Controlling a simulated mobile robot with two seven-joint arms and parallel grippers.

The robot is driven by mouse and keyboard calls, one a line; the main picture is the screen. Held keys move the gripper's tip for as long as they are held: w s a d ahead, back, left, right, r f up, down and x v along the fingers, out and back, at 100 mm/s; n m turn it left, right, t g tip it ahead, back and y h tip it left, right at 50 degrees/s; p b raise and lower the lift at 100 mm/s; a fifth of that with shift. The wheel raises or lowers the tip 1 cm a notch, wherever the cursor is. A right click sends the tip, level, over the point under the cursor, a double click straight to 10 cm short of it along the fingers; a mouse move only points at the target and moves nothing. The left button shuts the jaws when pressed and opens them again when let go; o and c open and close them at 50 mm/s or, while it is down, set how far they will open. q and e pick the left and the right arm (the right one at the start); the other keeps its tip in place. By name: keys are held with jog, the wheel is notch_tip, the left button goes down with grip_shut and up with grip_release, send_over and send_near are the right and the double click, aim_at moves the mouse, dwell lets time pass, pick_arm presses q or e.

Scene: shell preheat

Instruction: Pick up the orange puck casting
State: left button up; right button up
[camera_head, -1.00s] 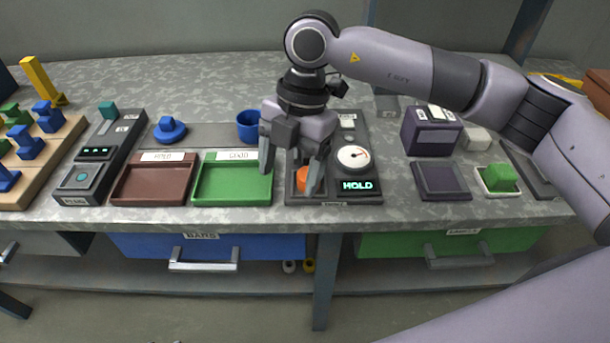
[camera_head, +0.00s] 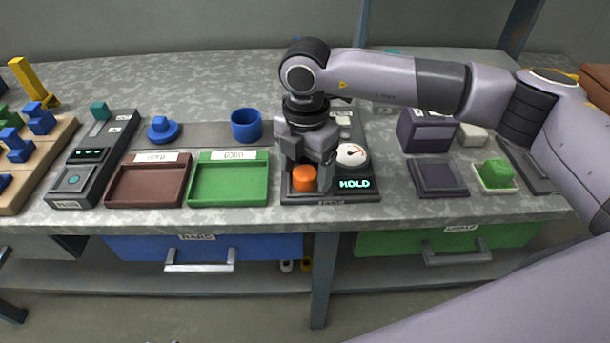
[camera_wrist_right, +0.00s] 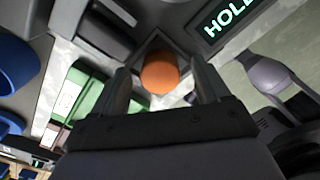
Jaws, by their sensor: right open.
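The orange puck casting (camera_head: 304,179) sits in the dark square bay at the left front of the preheat station (camera_head: 357,199). It also shows in the right wrist view (camera_wrist_right: 159,73), between the two fingers and beyond them. My right gripper (camera_head: 309,174) is open over the bay, its fingers around or just behind the puck in the head view. I cannot tell whether a finger touches it. The right wrist view shows the open fingers (camera_wrist_right: 163,68) with space on both sides of the puck. My left gripper is not in view.
The station has a white dial (camera_head: 352,154) and a lit HOLD display (camera_head: 355,184) right of the bay. A green tray (camera_head: 229,201) and a brown tray (camera_head: 145,200) lie to the left. A blue cup (camera_head: 246,125) stands behind. A purple box (camera_head: 427,136) stands to the right.

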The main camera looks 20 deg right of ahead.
aim_at(306, 172)
jog(key=c, duration=1.2)
jog(key=shift+r, duration=0.15)
notch_tip(306, 172, up, 20)
